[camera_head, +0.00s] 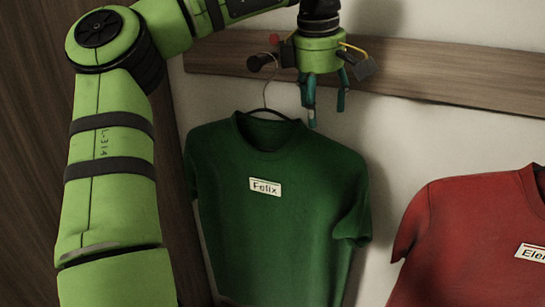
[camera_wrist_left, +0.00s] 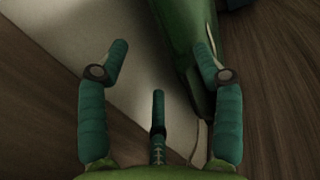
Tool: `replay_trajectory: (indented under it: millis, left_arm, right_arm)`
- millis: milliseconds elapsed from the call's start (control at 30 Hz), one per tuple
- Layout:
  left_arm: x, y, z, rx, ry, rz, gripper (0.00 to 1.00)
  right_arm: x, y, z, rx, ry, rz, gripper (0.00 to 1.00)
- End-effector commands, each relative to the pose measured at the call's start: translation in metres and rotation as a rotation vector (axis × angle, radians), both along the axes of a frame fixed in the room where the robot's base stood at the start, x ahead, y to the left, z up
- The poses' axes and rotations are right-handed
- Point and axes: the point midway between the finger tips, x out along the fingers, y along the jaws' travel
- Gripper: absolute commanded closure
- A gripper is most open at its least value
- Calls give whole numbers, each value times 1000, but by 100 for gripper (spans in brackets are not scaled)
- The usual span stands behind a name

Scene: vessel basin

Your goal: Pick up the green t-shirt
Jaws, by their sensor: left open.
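The green t-shirt (camera_head: 270,215) with a white "Felix" label hangs on a dark hanger (camera_head: 262,112) with a thin wire hook, below the wooden rail. My left gripper (camera_head: 327,95) points down, open and empty, just above the shirt's right shoulder and right of the hook. In the head view its fingers appear close to the hanger's right end; I cannot tell the depth gap. In the left wrist view the three teal fingers of my left gripper (camera_wrist_left: 160,75) are spread, with a dark green shape, probably the shirt, behind the right finger. My right gripper is not in view.
A red t-shirt (camera_head: 470,240) with a partly cut-off label hangs to the right. The wooden rail (camera_head: 430,70) runs across the pale wall, with a dark peg (camera_head: 258,62) at the hook. A dark wood panel (camera_head: 30,150) stands at the left.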

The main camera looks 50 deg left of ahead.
Motion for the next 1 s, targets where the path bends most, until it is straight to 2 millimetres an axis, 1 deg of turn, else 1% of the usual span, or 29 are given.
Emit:
replay_trajectory:
  millis: [67,167,333,400,467,500,633,800,867,900,967,1000]
  left_arm:
    - [0,0,-1,4,2,-2,34]
    - [1,1,-10,4,5,-3,34]
    - [3,6,-27,1,5,-2,34]
    - [4,9,-36,0,7,-1,34]
    - [4,11,-45,0,6,-2,34]
    - [6,12,-52,0,7,-2,34]
    - [9,13,-65,2,3,-1,34]
    - [10,13,-68,4,0,0,34]
    - [10,13,-68,3,1,0,34]
    - [10,13,-68,3,1,0,42]
    - [10,13,-68,3,1,0,66]
    - [10,13,-68,3,1,0,82]
  right_arm:
    - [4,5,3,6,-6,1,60]
    - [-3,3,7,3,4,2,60]
    - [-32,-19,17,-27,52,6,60]
    - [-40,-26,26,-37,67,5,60]
    - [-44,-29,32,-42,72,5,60]
    - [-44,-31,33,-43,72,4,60]
    - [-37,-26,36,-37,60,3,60]
    - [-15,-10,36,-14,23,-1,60]
    - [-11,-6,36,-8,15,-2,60]
    - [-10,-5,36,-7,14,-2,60]
    - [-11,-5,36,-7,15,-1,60]
    - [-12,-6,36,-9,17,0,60]
